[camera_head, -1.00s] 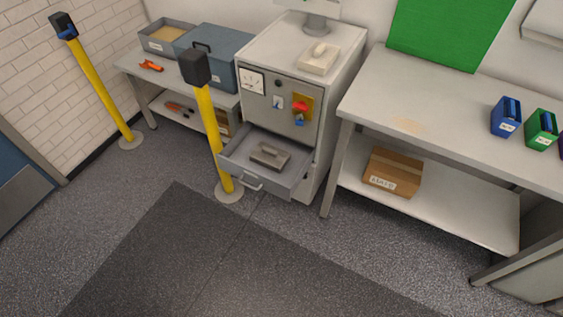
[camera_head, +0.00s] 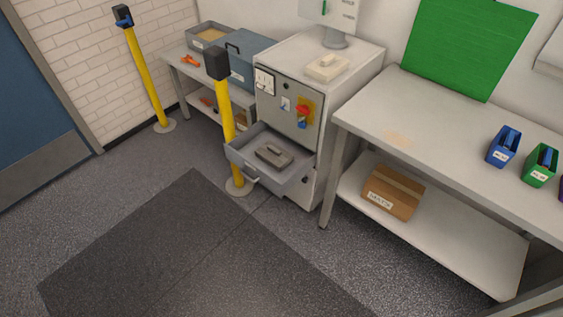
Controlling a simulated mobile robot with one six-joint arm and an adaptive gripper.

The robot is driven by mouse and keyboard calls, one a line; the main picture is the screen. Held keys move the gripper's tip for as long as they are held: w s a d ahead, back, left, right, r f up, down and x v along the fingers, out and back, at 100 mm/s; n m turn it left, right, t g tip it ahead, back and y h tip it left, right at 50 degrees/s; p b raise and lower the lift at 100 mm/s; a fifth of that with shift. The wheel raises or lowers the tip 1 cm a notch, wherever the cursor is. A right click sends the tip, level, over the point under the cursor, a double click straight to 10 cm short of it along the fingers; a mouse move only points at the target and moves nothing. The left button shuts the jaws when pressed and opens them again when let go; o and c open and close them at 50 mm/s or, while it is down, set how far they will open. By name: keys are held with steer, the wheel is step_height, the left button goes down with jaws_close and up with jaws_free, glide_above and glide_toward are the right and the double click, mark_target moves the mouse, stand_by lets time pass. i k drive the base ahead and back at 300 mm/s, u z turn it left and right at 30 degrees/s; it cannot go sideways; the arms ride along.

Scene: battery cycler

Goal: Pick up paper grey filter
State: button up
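A grey, flat block with a raised handle-like bar (camera_head: 273,155) lies in the open grey drawer (camera_head: 293,181) of the cabinet. I cannot tell for sure whether it is the paper grey filter. A pale beige block (camera_head: 326,68) with a raised part lies on top of the cabinet. No other thing can be clearly made out as the filter. My gripper is not in view.
The cabinet (camera_head: 291,109) stands between a low bench (camera_head: 172,62) and a long worktable (camera_head: 358,112). A yellow post (camera_head: 229,124) stands close to the drawer's left front. A cardboard box (camera_head: 392,192) sits on the worktable's shelf. The floor mat (camera_head: 190,245) is clear.

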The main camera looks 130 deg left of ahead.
mark_target(270, 152)
steer(key=u, duration=0.05)
steer(key=i, duration=0.4)
steer(key=u, duration=3.75)
steer(key=i, duration=0.3)
steer(key=z, duration=0.15)
